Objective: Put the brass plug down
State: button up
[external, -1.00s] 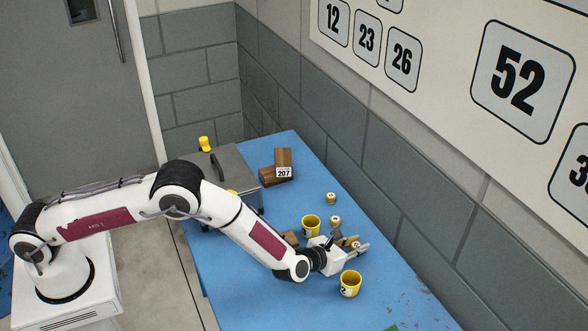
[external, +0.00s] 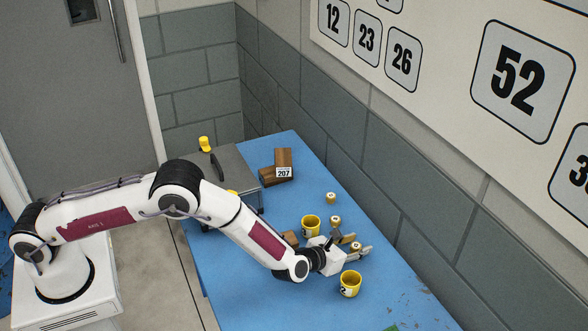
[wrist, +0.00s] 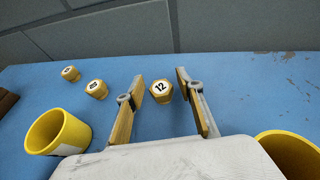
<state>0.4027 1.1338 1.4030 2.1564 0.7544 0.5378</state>
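A brass plug with 12 on its pale top (wrist: 162,91) stands upright on the blue bench between my gripper's fingertips (wrist: 160,88). In the wrist view there are gaps between it and both fingers. The plug also shows in the external view (external: 356,246), between the fingers of my gripper (external: 357,244). My gripper is open, low over the bench. Two similar brass plugs stand to the left in the wrist view, a nearer one (wrist: 96,89) and a farther one (wrist: 70,73).
A yellow cup (external: 311,225) stands on one side of my gripper and another yellow cup (external: 350,284) on the other. Wooden blocks (external: 283,158) marked 207 and a grey case (external: 236,160) are farther back. The blue bench (external: 400,300) is mostly clear at the front right.

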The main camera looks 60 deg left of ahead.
jog(key=shift+v, duration=5.9)
jog(key=s+a+r+n+g+y, duration=0.4)
jog(key=a+r+n, duration=0.4)
jog(key=a+r, duration=0.5)
jog(key=s+a+r+n+g, duration=0.2)
jog(key=s+a+r+n, duration=0.5)
jog(key=s+a+n, duration=0.35)
jog(key=s+a+r+n+g+h, duration=0.25)
jog(key=s+n, duration=0.45)
jog(key=s, duration=1.1)
jog(key=s+d+n+h, duration=0.2)
jog(key=s+d+n, duration=0.1)
jog(key=s, duration=0.3)
jog(key=s+d+r+n+t+h, duration=0.1)
jog(key=s+d+n+h, duration=0.2)
jog(key=s, duration=0.4)
jog(key=shift+d+n, duration=0.15)
jog(key=shift+n, duration=0.6)
